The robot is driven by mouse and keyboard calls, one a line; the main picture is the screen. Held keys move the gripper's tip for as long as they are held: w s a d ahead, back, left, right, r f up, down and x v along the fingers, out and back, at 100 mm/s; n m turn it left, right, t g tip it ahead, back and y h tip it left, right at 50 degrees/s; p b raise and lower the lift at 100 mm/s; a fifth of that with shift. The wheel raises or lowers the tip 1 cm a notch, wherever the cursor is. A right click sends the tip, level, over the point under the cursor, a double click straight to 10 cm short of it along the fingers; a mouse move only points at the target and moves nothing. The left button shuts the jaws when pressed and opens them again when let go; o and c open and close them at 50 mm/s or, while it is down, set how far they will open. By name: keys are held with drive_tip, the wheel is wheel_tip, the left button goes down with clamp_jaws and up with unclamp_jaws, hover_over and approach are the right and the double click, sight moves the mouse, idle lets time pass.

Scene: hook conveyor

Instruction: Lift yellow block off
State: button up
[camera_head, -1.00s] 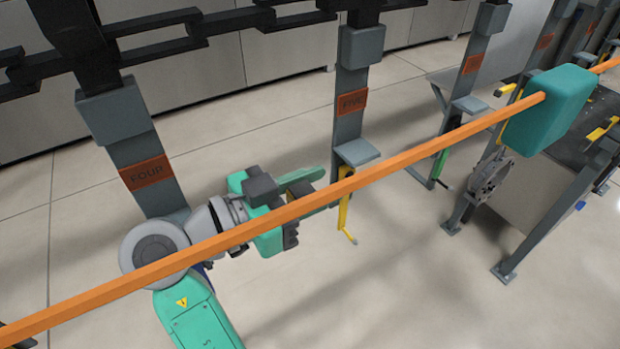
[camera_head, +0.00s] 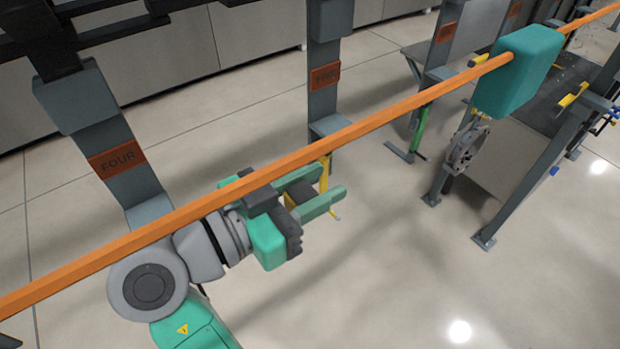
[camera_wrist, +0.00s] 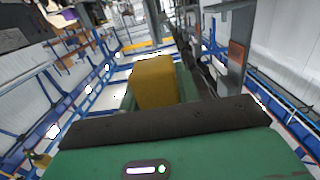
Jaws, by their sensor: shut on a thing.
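The yellow block (camera_wrist: 154,82) sits between the two green fingers of my gripper (camera_wrist: 157,94) in the wrist view. My gripper (camera_head: 331,182) is shut on it.
Post FOUR (camera_head: 112,130) stands left and post FIVE (camera_head: 324,60) beyond the gripper. The floor at lower right is clear.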

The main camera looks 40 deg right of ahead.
drive_tip(key=s, duration=0.7)
drive_tip(key=shift+a, duration=0.15)
